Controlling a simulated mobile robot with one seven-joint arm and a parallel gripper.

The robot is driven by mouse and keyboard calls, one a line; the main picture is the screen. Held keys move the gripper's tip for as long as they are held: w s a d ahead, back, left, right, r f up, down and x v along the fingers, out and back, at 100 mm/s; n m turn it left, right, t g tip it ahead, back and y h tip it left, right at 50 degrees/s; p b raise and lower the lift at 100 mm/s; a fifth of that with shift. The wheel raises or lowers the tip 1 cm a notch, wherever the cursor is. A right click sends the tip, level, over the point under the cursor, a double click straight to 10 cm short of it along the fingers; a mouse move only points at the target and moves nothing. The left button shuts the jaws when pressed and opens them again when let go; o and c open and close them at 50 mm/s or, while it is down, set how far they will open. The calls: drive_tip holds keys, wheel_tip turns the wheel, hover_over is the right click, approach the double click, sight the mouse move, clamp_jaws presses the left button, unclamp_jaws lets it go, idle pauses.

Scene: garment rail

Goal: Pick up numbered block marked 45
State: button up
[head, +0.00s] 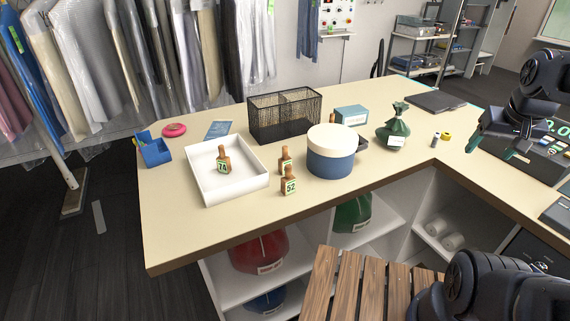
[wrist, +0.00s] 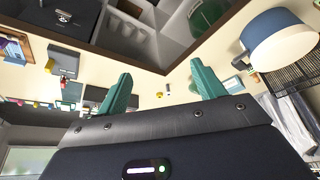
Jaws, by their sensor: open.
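A brown numbered block marked 52 (head: 289,187) stands on the counter in front of the blue-and-cream round box. Another brown block (head: 285,161) stands just behind it; its green-and-white label is partly hidden and I cannot read it. A third block, apparently marked 74 (head: 223,164), stands in the white tray (head: 250,184). A small brown piece (head: 333,118) shows behind the round box, mostly hidden. I cannot read 45 on any block. My gripper (wrist: 162,82) is open with nothing between its green fingers; in the head view my arm is at the right, away from the blocks.
The round box (head: 331,158) stands close right of the blocks; it also shows in the wrist view (wrist: 280,38). A black mesh basket (head: 265,122) stands behind them, a green tied bag (head: 393,130) to the right. The counter's front left (head: 190,232) is clear.

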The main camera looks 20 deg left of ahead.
drive_tip(key=w+a+r+n+g, duration=0.2)
drive_tip(key=w+a+n, duration=0.2)
drive_tip(key=w+a, duration=0.75)
drive_tip(key=n+g, duration=0.3)
drive_tip(key=n, duration=0.4)
hover_over(284, 147)
wheel_tip(284, 147, down, 16)
drive_tip(key=shift+r, duration=0.2)
drive_tip(key=shift+a+f, duration=0.15)
drive_tip(key=shift+f, duration=0.2)
wheel_tip(284, 147, down, 5)
drive_tip(key=shift+r, duration=0.1)
drive_tip(key=shift+w+d+f, duration=0.1)
drive_tip(key=shift+d+f, duration=0.1)
drive_tip(key=shift+f, duration=1.15)
drive_tip(key=shift+w+d+f, duration=0.1)
drive_tip(key=shift+d+f, duration=0.05)
drive_tip(key=shift+f, duration=1.2)
drive_tip(key=c, duration=1.3)
